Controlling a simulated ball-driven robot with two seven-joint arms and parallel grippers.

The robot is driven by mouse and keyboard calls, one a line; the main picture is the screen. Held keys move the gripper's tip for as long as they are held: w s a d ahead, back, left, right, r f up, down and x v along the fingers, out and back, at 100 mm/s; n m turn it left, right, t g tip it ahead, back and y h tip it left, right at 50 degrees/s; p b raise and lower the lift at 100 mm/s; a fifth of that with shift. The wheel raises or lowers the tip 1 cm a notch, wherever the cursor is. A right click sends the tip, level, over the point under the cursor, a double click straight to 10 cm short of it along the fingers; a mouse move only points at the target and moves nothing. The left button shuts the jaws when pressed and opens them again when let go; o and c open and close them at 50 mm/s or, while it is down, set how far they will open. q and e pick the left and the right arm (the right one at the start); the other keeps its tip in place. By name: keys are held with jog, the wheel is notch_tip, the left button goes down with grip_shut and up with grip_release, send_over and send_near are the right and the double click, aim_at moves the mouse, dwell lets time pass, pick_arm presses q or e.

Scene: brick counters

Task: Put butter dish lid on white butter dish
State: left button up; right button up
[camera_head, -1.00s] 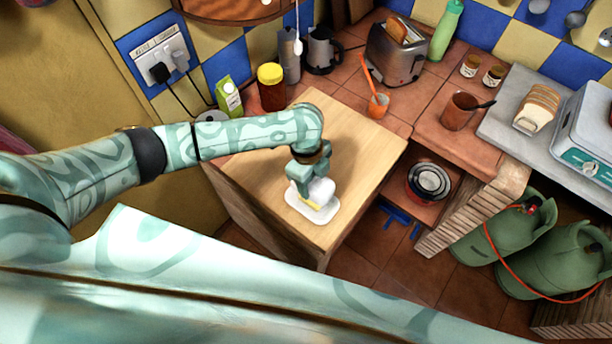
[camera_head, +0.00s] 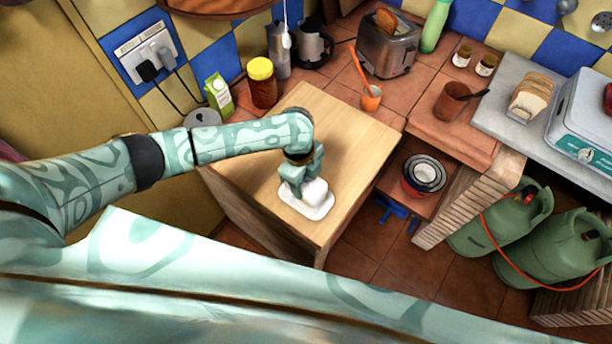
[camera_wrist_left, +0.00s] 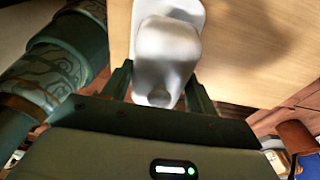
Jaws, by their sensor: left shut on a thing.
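The white butter dish (camera_head: 325,209) lies on the wooden table, below my left gripper. The white lid (camera_head: 315,191) sits over the dish in the head view, and no yellow butter shows. My left gripper (camera_head: 299,188) is shut on the lid. In the left wrist view the lid (camera_wrist_left: 165,52) is between the fingers of the left gripper (camera_wrist_left: 160,90), with the dish (camera_wrist_left: 180,7) showing beyond it. I cannot tell whether the lid is fully seated on the dish. My right gripper is not in view.
The wooden table top (camera_head: 345,135) is bare around the dish. A jar with a yellow lid (camera_head: 262,85), a green carton (camera_head: 219,95) and an orange cup (camera_head: 371,97) stand behind it. A toaster (camera_head: 388,45) is farther back.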

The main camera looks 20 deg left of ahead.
pick_arm(q)
jog(key=shift+f+b, duration=1.05)
jog(key=shift+f, duration=1.2)
jog(key=shift+f, duration=0.35)
jog(key=o, duration=1.2)
